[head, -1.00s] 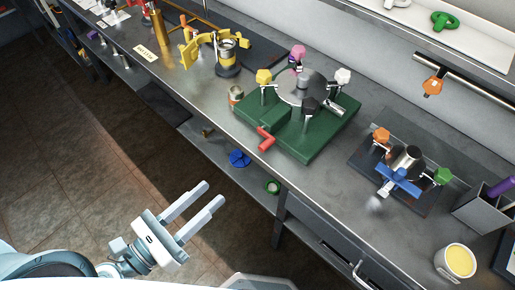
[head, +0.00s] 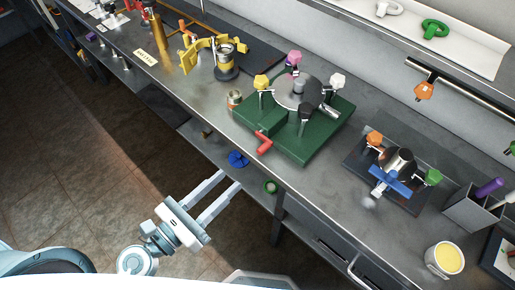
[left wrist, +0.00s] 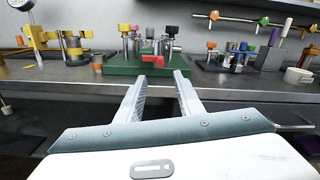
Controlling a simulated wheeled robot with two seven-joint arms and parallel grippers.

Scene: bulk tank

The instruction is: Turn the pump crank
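A green base (head: 318,135) stands on the bench and carries a round metal disc (head: 290,93) with coloured knobs around it. A red crank-like handle (head: 264,142) sticks out from the base's front side, near the bench edge. In the left wrist view the red handle (left wrist: 153,60) shows ahead, just above and between my fingertips. I cannot tell for certain that it is the pump crank. My left gripper (head: 230,180) is open and empty, in front of the bench and apart from the handle. It also shows in the left wrist view (left wrist: 160,77). My right gripper is not in view.
To the right are a dark plate with a blue-handled fixture (head: 388,180), a grey holder (head: 468,212) and a yellow-filled cup (head: 445,259). A yellow clamp fixture (head: 190,53) stands left. The bench front edge and lower shelf lie near my gripper.

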